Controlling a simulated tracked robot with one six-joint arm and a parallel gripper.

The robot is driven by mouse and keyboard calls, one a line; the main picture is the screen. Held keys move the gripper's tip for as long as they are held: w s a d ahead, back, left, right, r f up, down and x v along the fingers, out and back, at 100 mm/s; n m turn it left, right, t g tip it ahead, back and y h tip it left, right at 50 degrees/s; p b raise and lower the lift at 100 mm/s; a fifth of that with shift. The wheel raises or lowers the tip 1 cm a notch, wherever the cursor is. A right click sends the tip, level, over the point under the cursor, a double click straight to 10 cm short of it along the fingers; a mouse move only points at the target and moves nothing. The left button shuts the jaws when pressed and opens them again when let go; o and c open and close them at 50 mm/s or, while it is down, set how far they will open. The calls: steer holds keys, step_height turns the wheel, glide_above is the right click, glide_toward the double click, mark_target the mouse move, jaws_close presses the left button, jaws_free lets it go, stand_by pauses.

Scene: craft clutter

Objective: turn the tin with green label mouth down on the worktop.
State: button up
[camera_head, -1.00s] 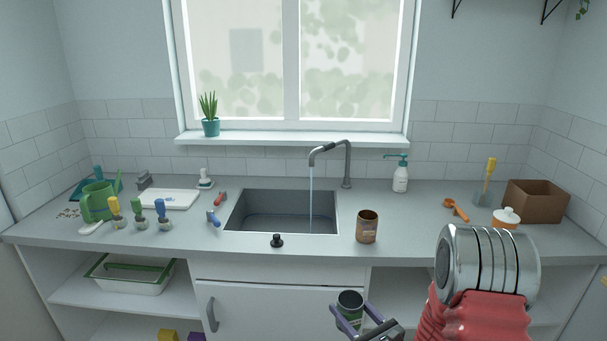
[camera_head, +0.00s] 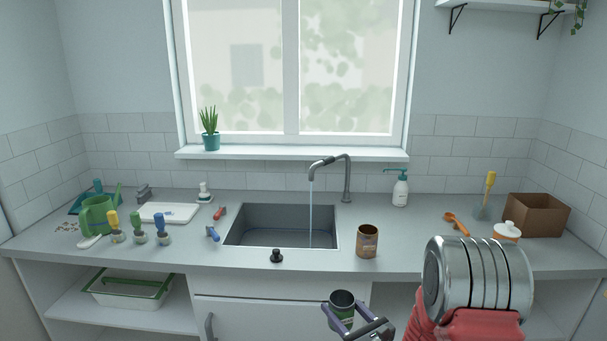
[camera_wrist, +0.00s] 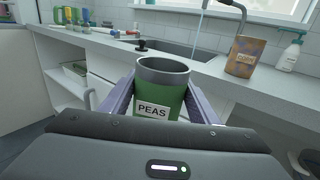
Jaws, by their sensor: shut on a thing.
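The tin with the green label (camera_head: 343,304) is in my gripper (camera_head: 348,325), in front of the worktop (camera_head: 190,254) and below its front edge in the head view. In the wrist view the tin (camera_wrist: 162,90) stands upright, mouth up, with a "PEAS" tag on its front. My gripper's fingers (camera_wrist: 158,105) are shut on its two sides. The inside of the tin shows only near the rim; its bottom is hidden.
A rusty brown tin (camera_head: 367,241) stands on the worktop right of the sink (camera_head: 280,226), where water runs from the tap (camera_head: 346,180). A black knob (camera_head: 276,255) sits at the sink's front. Worktop between the brown tin and orange-white jar (camera_head: 507,232) looks mostly clear.

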mark_target(335, 295)
steer(key=shift+w+a+r, duration=0.35)
steer(key=shift+w+r, duration=0.1)
steer(key=shift+w, duration=0.25)
steer(key=shift+w+a+r, duration=0.35)
steer(key=shift+w+r, duration=0.05)
steer(key=shift+w, duration=0.25)
